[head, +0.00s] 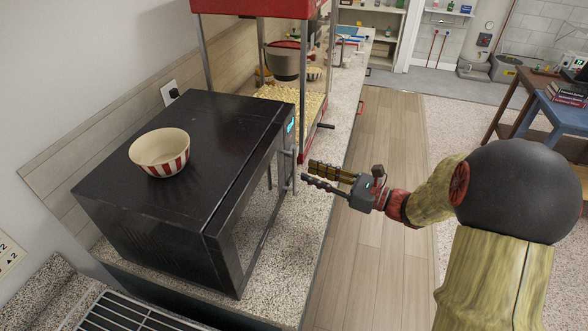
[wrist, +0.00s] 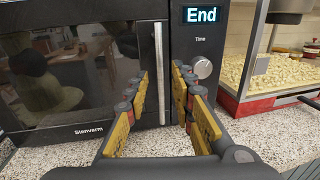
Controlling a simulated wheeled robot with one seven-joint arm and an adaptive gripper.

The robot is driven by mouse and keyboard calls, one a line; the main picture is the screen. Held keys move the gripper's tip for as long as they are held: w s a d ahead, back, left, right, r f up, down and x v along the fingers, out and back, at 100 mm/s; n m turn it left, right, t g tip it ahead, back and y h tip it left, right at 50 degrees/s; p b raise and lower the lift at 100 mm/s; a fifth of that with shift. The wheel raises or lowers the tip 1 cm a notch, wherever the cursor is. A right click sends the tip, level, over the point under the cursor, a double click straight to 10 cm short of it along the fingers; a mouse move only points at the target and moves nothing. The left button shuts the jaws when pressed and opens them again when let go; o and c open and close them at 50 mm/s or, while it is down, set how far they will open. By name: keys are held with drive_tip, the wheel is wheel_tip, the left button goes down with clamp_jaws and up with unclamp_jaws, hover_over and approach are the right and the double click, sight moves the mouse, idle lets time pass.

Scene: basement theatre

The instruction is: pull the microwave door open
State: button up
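The black microwave (head: 180,180) stands on the speckled counter, with its door (head: 250,215) facing right toward my arm. In the wrist view the door (wrist: 75,80) looks closed, and the display (wrist: 206,15) reads "End" above a round knob (wrist: 203,68). A silver vertical handle (wrist: 160,75) runs along the door's edge; it also shows in the head view (head: 291,172). My gripper (head: 308,173) is open in front of the handle. In the wrist view the handle appears between my fingers (wrist: 163,85); I cannot tell whether they touch it.
A red and white striped bowl (head: 160,152) sits on top of the microwave. A red popcorn machine (head: 290,80) stands behind it on the counter (head: 285,265). The wooden floor (head: 385,140) beside the counter is clear.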

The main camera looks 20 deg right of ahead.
drive_tip(key=b+x, duration=0.1)
drive_tip(key=x, duration=0.5)
drive_tip(key=shift+w+f, duration=0.1)
drive_tip(key=shift+c, duration=1.1)
drive_tip(key=c, duration=0.4)
clamp_jaws()
